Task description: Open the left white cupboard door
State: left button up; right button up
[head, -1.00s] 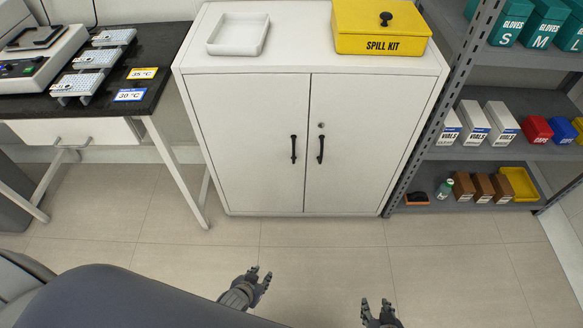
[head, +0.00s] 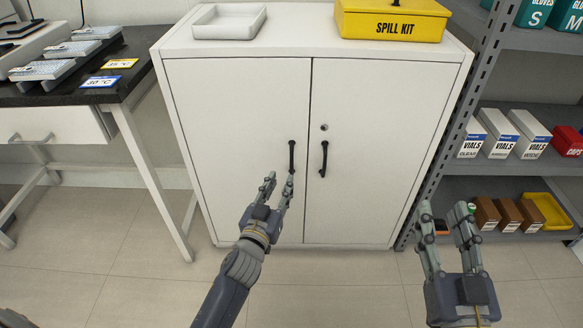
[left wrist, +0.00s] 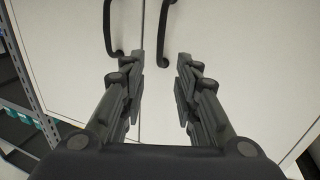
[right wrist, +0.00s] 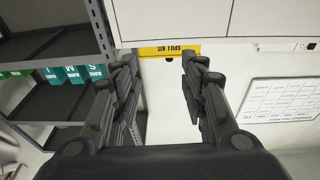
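The white cupboard's left door (head: 240,125) is closed, with a black vertical bar handle (head: 291,157) near the middle seam. The right door (head: 375,120) is also closed and has its own black handle (head: 324,158). My left gripper (head: 279,182) is open and empty, its fingertips in front of the left door just below and left of its handle; I cannot tell if they touch. In the left wrist view, the left door's handle (left wrist: 172,3) shows at the top edge, above the open fingers. My right gripper (head: 443,213) is open and empty, right of the cupboard.
A yellow spill kit box (head: 392,22) and a white tray (head: 229,21) sit on the cupboard. A dark-topped bench (head: 110,62) stands at left. A grey shelf rack (head: 458,130) stands close at right. The floor in front is clear.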

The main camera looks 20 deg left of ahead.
aim_at(291, 162)
pick_arm(q)
jog(key=w+b, duration=0.2)
jog(key=w, duration=0.7)
jog(key=shift+w+f, duration=0.1)
jog(key=shift+w, duration=0.6)
pick_arm(e)
jog(key=s+r+t+y, duration=0.2)
jog(key=s+r+t, duration=0.3)
jog(key=r, duration=0.5)
jog(key=shift+s+t+y, duration=0.2)
jog(key=shift+t+y, duration=0.1)
jog(key=shift+t, duration=0.4)
pick_arm(q)
grip_shut()
